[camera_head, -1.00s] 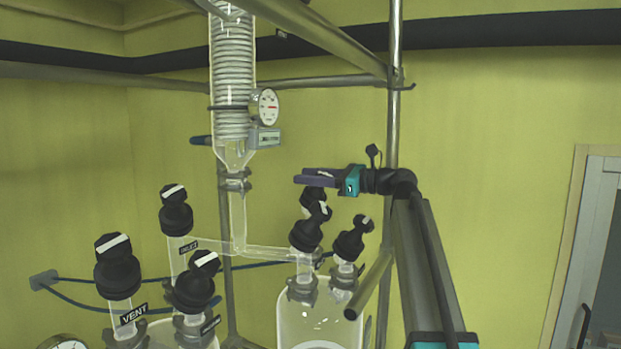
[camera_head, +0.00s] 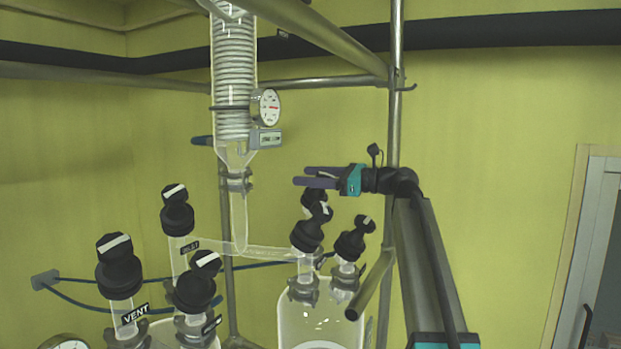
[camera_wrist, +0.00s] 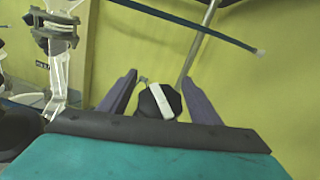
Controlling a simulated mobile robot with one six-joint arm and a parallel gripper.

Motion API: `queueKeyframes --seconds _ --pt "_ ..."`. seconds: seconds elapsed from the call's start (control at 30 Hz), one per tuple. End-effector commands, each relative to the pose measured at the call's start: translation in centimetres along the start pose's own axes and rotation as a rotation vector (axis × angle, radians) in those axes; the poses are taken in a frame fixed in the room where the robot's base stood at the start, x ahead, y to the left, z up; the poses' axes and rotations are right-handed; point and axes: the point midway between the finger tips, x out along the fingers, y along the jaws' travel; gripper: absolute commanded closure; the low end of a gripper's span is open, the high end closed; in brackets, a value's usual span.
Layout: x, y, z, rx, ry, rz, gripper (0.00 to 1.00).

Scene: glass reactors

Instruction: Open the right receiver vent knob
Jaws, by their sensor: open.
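My gripper (camera_head: 302,176) is open, with its two purple fingers level and pointing left above the right glass vessel (camera_head: 322,312). The gripper appears just above the rear knob in the head view. In the wrist view, a black knob with a white stripe (camera_wrist: 158,102) shows between the spread fingers, apart from both. No readable label tells which knob is the receiver vent.
A coiled glass condenser (camera_head: 234,80) with a round gauge (camera_head: 266,107) stands left of my gripper. A metal upright (camera_head: 395,110) is close behind the wrist. Several other black knobs stand at left, one above a VENT label (camera_head: 135,314).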

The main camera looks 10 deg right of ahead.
Motion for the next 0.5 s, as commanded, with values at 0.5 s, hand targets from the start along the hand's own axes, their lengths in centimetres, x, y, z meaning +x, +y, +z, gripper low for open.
queueKeyframes --seconds 0.5 --pt "0.0 -0.7 3.0 -0.001 0.000 0.000 0.43"
